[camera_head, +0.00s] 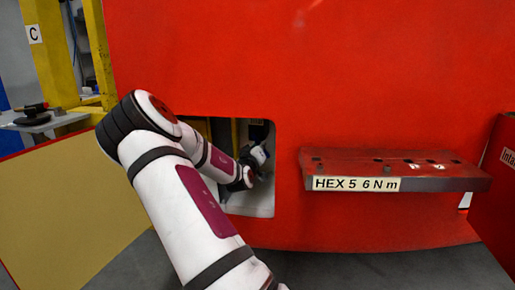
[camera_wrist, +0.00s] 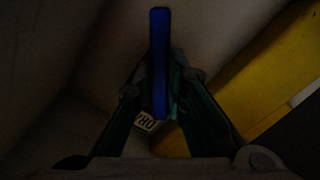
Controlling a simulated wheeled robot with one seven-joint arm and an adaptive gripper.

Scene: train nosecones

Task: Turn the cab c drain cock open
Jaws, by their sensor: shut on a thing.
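In the wrist view a blue lever handle (camera_wrist: 160,55) runs up and down the picture, between the fingertips of my gripper (camera_wrist: 162,88). The fingers are closed on it. I take it to be the drain cock handle; the valve body is not clearly visible. The handle is hidden there by my arm and the recess edge.
A red shelf (camera_head: 390,166) labelled "HEX 5 6 N m" juts out right of the recess. An open tan panel (camera_head: 65,210) stands at the left. The wrist view is dark, with a yellow bar (camera_wrist: 250,75) at the right and a partly hidden lettered tag (camera_wrist: 146,122).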

